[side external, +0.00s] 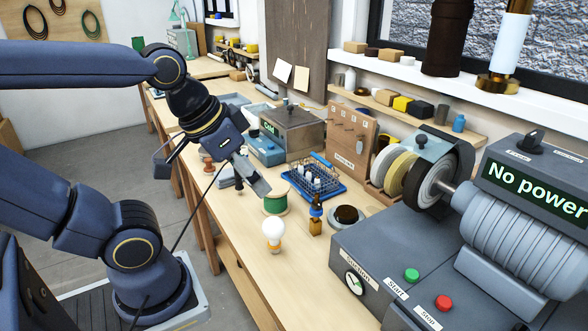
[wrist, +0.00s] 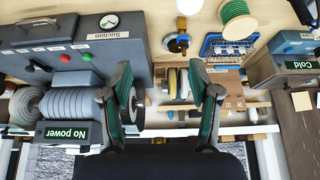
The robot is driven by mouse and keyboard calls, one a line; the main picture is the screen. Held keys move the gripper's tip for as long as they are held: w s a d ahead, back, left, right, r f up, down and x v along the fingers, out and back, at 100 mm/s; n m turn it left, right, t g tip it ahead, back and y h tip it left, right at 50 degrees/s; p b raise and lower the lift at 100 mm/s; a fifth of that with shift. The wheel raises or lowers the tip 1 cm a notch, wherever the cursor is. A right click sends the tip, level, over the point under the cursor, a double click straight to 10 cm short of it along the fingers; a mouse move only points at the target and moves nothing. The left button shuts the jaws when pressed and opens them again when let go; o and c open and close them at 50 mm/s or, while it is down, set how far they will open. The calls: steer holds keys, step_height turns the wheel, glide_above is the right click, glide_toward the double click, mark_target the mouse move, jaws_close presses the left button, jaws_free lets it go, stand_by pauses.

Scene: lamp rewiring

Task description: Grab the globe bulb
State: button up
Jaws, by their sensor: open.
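The globe bulb (side external: 273,230) is a round white bulb on an orange-brown base. It stands upright near the front edge of the wooden bench in the side external view. A white shape at the top edge of the wrist view (wrist: 188,6) looks like the same bulb, mostly cut off. My gripper (side external: 212,172) is above the bench, up and to the left of the bulb, apart from it. In the wrist view its two fingers (wrist: 162,80) are spread wide with nothing between them at the tips.
A blue wire rack (side external: 318,183) is farther back. The grey machine (side external: 390,262) fills the right. Bench in front of the bulb is clear.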

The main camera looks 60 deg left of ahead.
steer(key=o, duration=0.3)
steer(key=n+g+h, duration=0.2)
steer(key=n+g, duration=0.1)
steer(key=g, duration=0.2)
glide_above(270, 219)
steer(key=a, duration=0.2)
step_height(270, 219, down, 3)
steer(key=f, duration=0.3)
steer(key=d+f, duration=0.1)
steer(key=f, duration=0.6)
steer(key=shift+w+d+f, duration=0.1)
steer(key=shift+d+f, duration=0.2)
steer(key=shift+d, duration=0.05)
steer(key=shift+d+f, duration=0.2)
steer(key=shift+f, duration=1.35)
steer(key=shift+d+f, duration=0.15)
steer(key=shift+f, duration=1.4)
